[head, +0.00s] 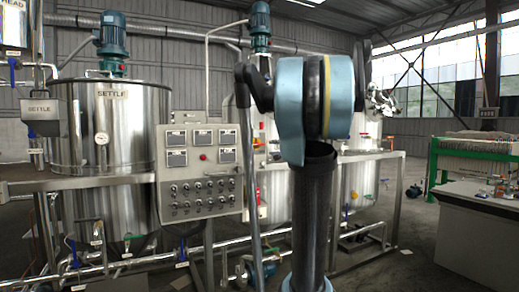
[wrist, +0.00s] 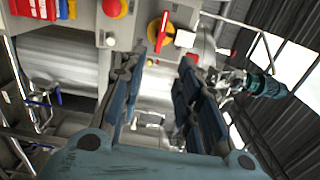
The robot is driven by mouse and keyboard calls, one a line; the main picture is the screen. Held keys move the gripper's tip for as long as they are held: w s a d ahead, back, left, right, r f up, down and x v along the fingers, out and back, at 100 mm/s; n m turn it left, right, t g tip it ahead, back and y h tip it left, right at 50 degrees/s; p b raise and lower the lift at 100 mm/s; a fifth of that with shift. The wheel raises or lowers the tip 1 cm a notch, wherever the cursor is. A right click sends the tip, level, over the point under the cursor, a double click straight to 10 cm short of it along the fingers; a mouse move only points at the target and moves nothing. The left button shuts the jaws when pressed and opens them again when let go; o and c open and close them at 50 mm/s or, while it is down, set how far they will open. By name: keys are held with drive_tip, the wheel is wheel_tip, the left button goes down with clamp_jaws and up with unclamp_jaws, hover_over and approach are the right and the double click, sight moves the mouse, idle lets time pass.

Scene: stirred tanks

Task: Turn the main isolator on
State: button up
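The main isolator appears to be the red handle on a yellow plate (wrist: 160,32) at the top middle of the wrist view, on a grey box face. The handle stands roughly upright in that tilted picture. My gripper (wrist: 160,64) is open and empty, with its two dark blue padded fingers spread apart. The handle shows beyond the fingertips, near the gap between them, and is not gripped. The distance between them is hard to judge. In the head view my own arm hides the gripper, and I cannot clearly make out the isolator there.
A metal frame rail (head: 85,184) runs across. A bench (head: 480,235) stands right.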

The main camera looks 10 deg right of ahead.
sight(256, 144)
drive_tip(key=x, duration=1.7)
drive_tip(key=shift+s+f, duration=0.1)
clamp_jaws()
